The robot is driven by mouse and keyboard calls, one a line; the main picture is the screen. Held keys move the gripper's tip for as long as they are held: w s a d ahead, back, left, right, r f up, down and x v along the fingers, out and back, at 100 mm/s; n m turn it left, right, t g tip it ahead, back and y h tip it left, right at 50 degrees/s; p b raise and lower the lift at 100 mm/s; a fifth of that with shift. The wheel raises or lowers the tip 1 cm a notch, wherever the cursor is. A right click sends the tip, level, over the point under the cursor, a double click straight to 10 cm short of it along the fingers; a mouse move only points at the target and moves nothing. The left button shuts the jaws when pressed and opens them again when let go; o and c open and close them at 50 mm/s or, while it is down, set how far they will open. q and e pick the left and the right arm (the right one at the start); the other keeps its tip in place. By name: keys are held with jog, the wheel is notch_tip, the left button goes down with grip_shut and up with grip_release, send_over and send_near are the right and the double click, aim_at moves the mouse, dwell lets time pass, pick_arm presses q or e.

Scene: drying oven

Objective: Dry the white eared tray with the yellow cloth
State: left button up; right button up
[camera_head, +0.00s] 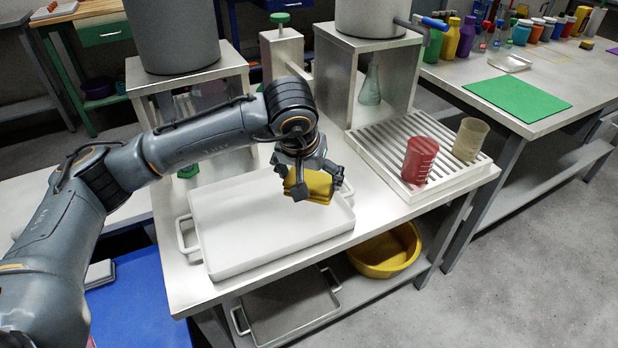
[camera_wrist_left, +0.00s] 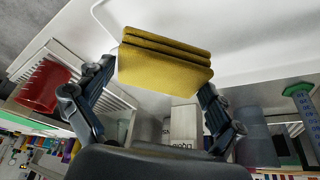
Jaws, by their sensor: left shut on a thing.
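The white eared tray (camera_head: 262,232) lies flat on the metal table, with a loop handle at its left side. My left gripper (camera_head: 313,188) is shut on the folded yellow cloth (camera_head: 318,184) over the right back part of the tray. In the left wrist view the cloth (camera_wrist_left: 165,60) sits between the two fingers, with the tray (camera_wrist_left: 240,30) behind it. I cannot tell whether the cloth touches the tray. The gripper and cloth hide part of the tray's back right. My right gripper is not in view.
A white ribbed rack (camera_head: 370,138) with a red beaker (camera_head: 420,160) and a tan beaker (camera_head: 470,139) stands to the right of the tray. Behind are metal stands and a flask (camera_head: 370,84). On the lower shelf are a yellow basin (camera_head: 385,268) and a grey tray (camera_head: 290,306).

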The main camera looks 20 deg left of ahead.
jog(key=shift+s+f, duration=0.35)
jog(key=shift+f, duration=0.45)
